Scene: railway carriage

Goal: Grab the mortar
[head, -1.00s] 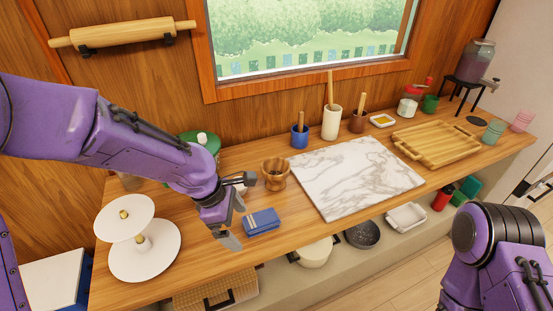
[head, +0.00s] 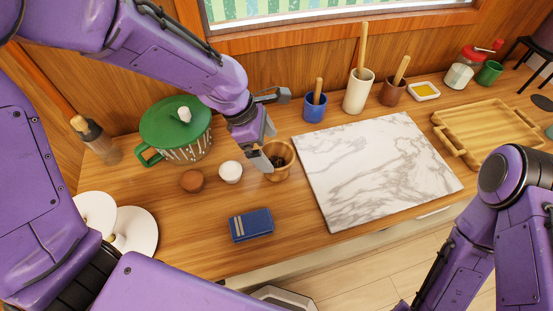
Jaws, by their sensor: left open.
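The mortar, a small wooden goblet-shaped bowl (head: 281,174) with dark contents, stands upright on the wooden counter beside the marble slab's left edge. My left gripper (head: 266,147) is open at the mortar's left and back side, its fingers close to the rim and covering part of it. I cannot tell whether a finger touches the mortar or reaches inside it. My right arm shows at the lower right, but its gripper is out of view.
A white marble slab (head: 375,170) lies right of the mortar. A white egg-like item (head: 230,172), a brown one (head: 192,181) and a green-lidded pot (head: 176,130) are to the left. A folded blue cloth (head: 251,225) lies in front. A blue cup (head: 315,108) stands behind.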

